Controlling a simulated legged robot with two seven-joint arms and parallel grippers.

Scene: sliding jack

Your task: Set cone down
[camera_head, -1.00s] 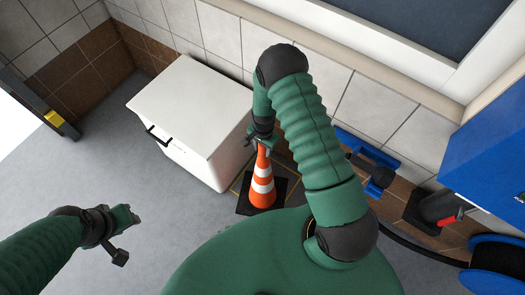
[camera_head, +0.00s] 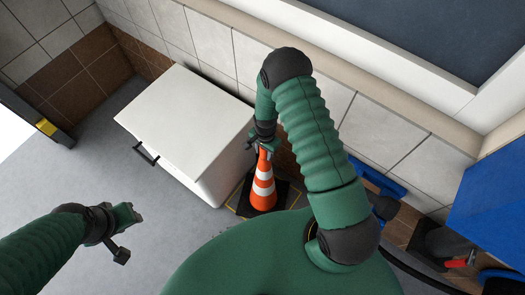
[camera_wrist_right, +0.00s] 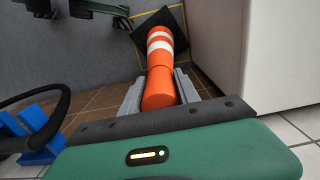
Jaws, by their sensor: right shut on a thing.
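The orange and white striped cone (camera_head: 263,186) with a black square base stands upright, or nearly so, beside the white chest. My right gripper (camera_head: 266,146) is shut on the cone's top from above. In the right wrist view, the cone (camera_wrist_right: 160,62) runs away from between the two grey fingers (camera_wrist_right: 158,92), with its black base at the far end, over a yellow floor outline. I cannot tell whether the base touches the floor. My left gripper (camera_head: 131,214) hangs over bare floor at the left; its jaw state is unclear.
A white chest (camera_head: 185,125) with a black handle is just left of the cone. A yellow-lined floor marking (camera_head: 236,200) lies around the cone's base. Blue equipment (camera_head: 375,178) and a blue cabinet (camera_head: 495,200) are at the right. The grey floor (camera_head: 90,160) at left is clear.

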